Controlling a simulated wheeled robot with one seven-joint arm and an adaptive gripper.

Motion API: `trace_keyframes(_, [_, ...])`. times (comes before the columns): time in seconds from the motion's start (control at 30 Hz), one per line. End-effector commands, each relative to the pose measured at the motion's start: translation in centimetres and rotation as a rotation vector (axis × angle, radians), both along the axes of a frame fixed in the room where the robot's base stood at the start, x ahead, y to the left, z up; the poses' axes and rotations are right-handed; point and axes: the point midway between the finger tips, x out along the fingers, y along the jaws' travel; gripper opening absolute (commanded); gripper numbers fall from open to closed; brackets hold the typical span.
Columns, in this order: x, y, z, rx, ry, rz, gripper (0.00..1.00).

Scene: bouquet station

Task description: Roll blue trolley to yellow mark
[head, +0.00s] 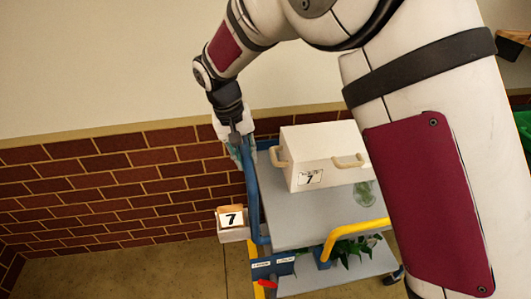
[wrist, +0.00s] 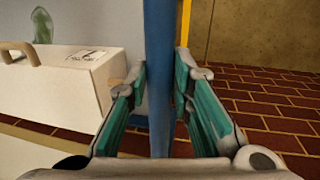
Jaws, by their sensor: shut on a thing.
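The blue trolley (head: 251,190) stands by the brick wall, with a blue upright frame and grey shelves. My gripper (head: 238,138) is at the top of its blue upright on the left side. In the wrist view the blue upright (wrist: 160,60) passes between the two green-padded fingers of my gripper (wrist: 160,85), which is shut on it. I see no yellow mark on the floor in either view. My arm hides the right part of the trolley in the head view.
A white box (head: 310,147) with wooden handles and a glass vase (head: 365,195) stand on the top shelf. A leafy plant (head: 350,248) is lower down, near a yellow bar (head: 355,235). A small labelled box (head: 232,222) is left of the trolley. Bare floor (head: 120,272) lies at left.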

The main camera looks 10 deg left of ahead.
Motion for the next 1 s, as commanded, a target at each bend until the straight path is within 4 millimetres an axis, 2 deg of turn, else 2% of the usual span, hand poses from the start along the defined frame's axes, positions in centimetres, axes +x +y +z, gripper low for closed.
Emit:
trace_keyframes(0.1, [-0.5,1.7,0.0,0.002,-0.001,0.004,0.0])
trace_keyframes(0.33, [-1.1,3.5,0.0,0.001,0.0,0.002,0.0])
trace_keyframes(0.9, [-1.4,4.5,0.1,0.009,-0.003,0.003,0.0])
trace_keyframes(0.93, [-1.4,4.6,0.1,0.009,-0.003,0.003,0.26])
trace_keyframes(1.0, [-1.4,4.5,0.1,0.009,-0.003,0.003,0.41])
